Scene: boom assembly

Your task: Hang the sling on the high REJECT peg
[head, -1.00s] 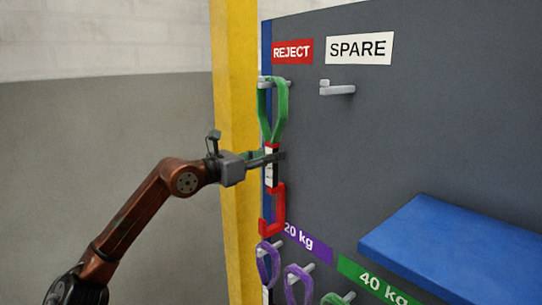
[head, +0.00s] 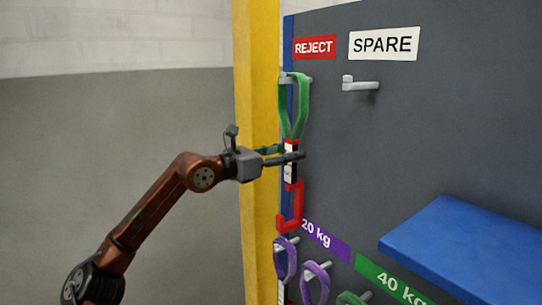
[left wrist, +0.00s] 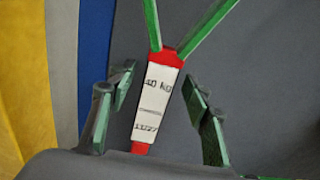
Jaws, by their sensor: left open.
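The green sling (head: 295,115) hangs with its loop over the REJECT peg (head: 308,80), below the red REJECT label (head: 314,47). Its white tag (head: 290,172) has red ends, and a red hook (head: 291,212) hangs below it. In the left wrist view the tag (left wrist: 152,100) reads what looks like 40 kg. My left gripper (head: 295,152) is open, with its fingers on either side of the tag and visible gaps to it in the left wrist view (left wrist: 160,108). The right gripper is not in view.
An empty SPARE peg (head: 360,85) is to the right under its label (head: 384,44). A blue shelf (head: 465,245) juts out lower right. Purple slings (head: 316,280) hang below by the 20 kg label (head: 325,240). A yellow post (head: 258,120) stands at the board's left edge.

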